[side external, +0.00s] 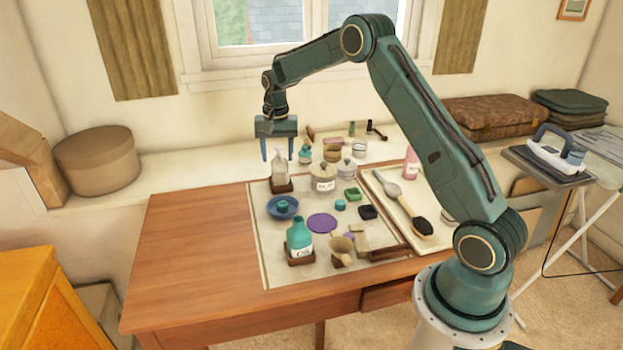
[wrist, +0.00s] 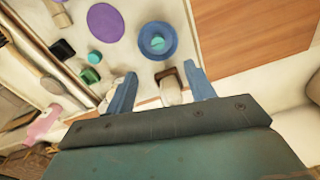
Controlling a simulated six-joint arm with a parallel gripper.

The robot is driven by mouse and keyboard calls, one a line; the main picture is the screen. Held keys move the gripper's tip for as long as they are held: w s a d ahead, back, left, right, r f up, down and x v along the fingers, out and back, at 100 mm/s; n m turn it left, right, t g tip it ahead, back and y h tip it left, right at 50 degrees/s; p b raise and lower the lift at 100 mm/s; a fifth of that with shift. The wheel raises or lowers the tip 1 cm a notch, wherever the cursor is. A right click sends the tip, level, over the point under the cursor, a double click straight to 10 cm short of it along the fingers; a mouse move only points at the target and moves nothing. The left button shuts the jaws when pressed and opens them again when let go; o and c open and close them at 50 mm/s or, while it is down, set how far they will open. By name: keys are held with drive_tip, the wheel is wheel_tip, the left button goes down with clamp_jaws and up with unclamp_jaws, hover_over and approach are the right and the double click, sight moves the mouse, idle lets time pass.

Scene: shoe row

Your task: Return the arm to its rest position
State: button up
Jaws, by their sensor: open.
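My gripper (side external: 278,148) is open and empty. In the side view its two blue fingers point down above the back of the table, near a clear bottle (side external: 279,165) on a brown stand. In the wrist view the spread fingers (wrist: 163,92) show at the bottom, with the bottle (wrist: 171,90) on its stand seen between them. I cannot tell the exact height of the fingers over it. My arm is raised and reaches from the right over the table. No rest position is marked in view.
A pale mat (side external: 262,262) holds a blue dish (side external: 283,207), a purple disc (side external: 322,223), a teal oil bottle (side external: 300,238), a lidded jar (side external: 323,176) and several small items. A tray (side external: 382,208) with a brush lies on the right. The table's left part (side external: 190,250) is clear.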

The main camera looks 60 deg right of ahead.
drive_tip(key=s+a+r+n+t, duration=0.1)
drive_tip(key=s+a+r+n, duration=0.2)
drive_tip(key=s+a+r, duration=0.5)
drive_tip(key=s+a+r+n+t, duration=0.15)
drive_tip(key=s+a+r, duration=0.35)
drive_tip(key=r, duration=0.5)
drive_tip(key=s+a+n+t, duration=0.1)
drive_tip(key=s+a+n, duration=0.2)
drive_tip(key=s, duration=0.8)
drive_tip(key=s+a+n+t, duration=0.1)
drive_tip(key=s+a+n, duration=0.2)
drive_tip(key=s, duration=0.8)
drive_tip(key=shift+s+a+f+t, duration=0.15)
drive_tip(key=shift+s+a+t, duration=0.1)
drive_tip(key=shift+a+t, duration=0.15)
